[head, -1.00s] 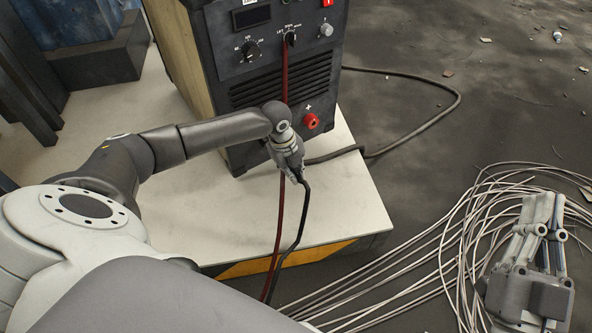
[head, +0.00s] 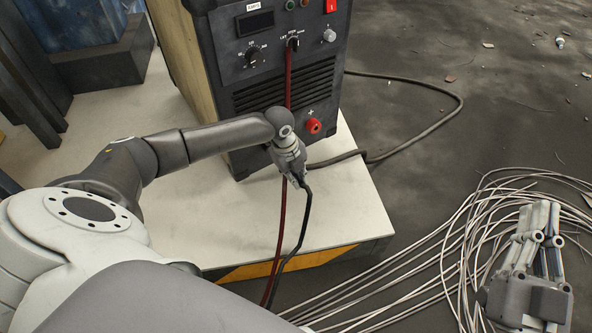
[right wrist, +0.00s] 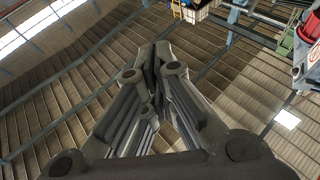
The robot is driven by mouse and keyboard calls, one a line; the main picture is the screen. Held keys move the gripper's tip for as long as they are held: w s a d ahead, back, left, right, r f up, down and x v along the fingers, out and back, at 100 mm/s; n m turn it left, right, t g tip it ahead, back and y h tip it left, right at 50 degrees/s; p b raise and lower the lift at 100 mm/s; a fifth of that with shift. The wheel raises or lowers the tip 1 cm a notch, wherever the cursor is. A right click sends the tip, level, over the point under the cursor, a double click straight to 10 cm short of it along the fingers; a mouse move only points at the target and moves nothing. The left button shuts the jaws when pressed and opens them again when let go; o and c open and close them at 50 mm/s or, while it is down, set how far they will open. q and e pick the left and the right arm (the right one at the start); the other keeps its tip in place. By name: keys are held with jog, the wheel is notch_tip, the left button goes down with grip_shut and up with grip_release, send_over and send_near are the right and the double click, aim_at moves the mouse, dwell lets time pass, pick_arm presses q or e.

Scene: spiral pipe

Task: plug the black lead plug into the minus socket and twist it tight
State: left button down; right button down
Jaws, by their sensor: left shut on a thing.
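My left gripper (head: 293,168) hangs at the lower front of the dark welding machine (head: 262,45), with its fingers pointing down. It is shut on the black lead plug, which is mostly hidden by the fingers. The black lead (head: 302,228) runs down from it. The minus socket is not visible; my left wrist and gripper cover part of the lower front panel. Whether the plug touches the socket cannot be seen. My right gripper (head: 540,220) is away to the right over the cables; in the right wrist view (right wrist: 155,58) its fingers meet, empty.
The red plus socket (head: 314,125) is just right of my left wrist. A red cable (head: 283,215) hangs down the front of the machine. The machine stands on a pale platform (head: 345,215) with a striped edge. Loose pale cables (head: 462,235) lie coiled on the floor at right.

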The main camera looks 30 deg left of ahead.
jog(key=shift+w+f+g+h, duration=0.2)
jog(key=shift+f+g, duration=0.2)
jog(key=shift+f, duration=0.3)
jog(key=shift+w+f+g+h, duration=0.1)
jog(key=shift+f+g+h, duration=0.1)
jog(key=shift+f+g, duration=0.35)
pick_arm(q)
jog(key=shift+w+a, duration=0.3)
jog(key=shift+a, duration=0.3)
jog(key=shift+w+a, duration=0.25)
jog(key=shift+a, duration=0.35)
pick_arm(e)
jog(key=shift+r+t, duration=0.25)
jog(key=shift+t, duration=0.1)
pick_arm(q)
jog(key=shift+w+a, duration=0.15)
jog(key=shift+a, duration=0.3)
pick_arm(e)
jog(key=shift+s+r+y, duration=0.15)
jog(key=shift+r+y, duration=0.15)
jog(key=shift+r, duration=0.1)
